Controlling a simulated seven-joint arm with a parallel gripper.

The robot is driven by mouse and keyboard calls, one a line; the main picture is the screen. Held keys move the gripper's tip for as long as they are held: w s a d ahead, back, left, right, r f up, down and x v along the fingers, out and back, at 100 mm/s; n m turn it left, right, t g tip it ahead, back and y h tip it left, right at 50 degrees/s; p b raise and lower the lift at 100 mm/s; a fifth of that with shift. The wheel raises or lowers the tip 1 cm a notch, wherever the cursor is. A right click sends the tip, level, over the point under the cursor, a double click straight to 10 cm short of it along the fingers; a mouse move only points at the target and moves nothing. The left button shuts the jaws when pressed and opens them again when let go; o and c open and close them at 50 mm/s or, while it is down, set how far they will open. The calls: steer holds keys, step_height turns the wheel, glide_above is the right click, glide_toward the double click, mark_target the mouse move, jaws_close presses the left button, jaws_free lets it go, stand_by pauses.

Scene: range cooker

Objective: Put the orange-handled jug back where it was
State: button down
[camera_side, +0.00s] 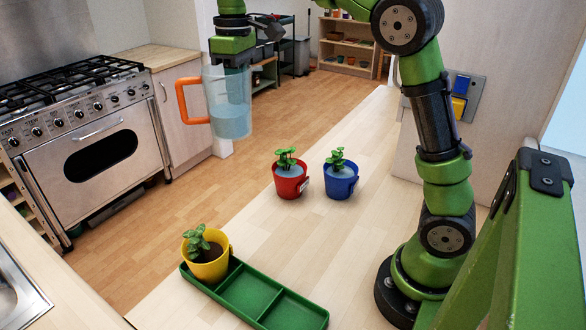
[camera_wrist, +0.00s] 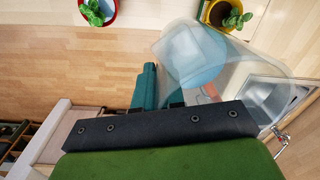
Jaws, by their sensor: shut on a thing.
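The clear jug (camera_side: 232,108) with an orange handle (camera_side: 181,104) hangs in the air at the upper left of the side view, roughly upright, bluish liquid in its lower part. My gripper (camera_side: 232,66) is shut on the jug at its rim. In the wrist view the jug (camera_wrist: 190,58) extends beyond the teal fingers (camera_wrist: 150,92), with a bit of orange handle showing behind it. The exact finger contact is hard to see. The spot where the jug stood before cannot be told from these frames.
A red pot (camera_side: 290,182) and a blue pot (camera_side: 341,181), both with bluish surfaces, stand on the wooden counter (camera_side: 250,240). A yellow pot (camera_side: 209,266) with dark soil sits in the left compartment of a green tray (camera_side: 297,312); its other compartments are empty. A cooker (camera_side: 95,150) stands left.

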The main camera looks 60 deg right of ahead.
steer(key=shift+s+a+r, duration=0.1)
steer(key=shift+a+r, duration=0.2)
steer(key=s+f+n, duration=0.9)
steer(key=s+f, duration=1.3)
steer(key=s, duration=0.2)
steer(key=shift+n, duration=0.3)
steer(key=shift+w+d+f, duration=0.35)
steer(key=shift+w+f, duration=0.5)
steer(key=shift+w, duration=1.9)
steer(key=shift+w+d+f, duration=0.3)
steer(key=shift+w+f, duration=0.6)
steer(key=shift+w, duration=1.9)
steer(key=shift+w+d+f, duration=0.35)
steer(key=shift+w+f, duration=0.5)
steer(key=shift+w, duration=1.9)
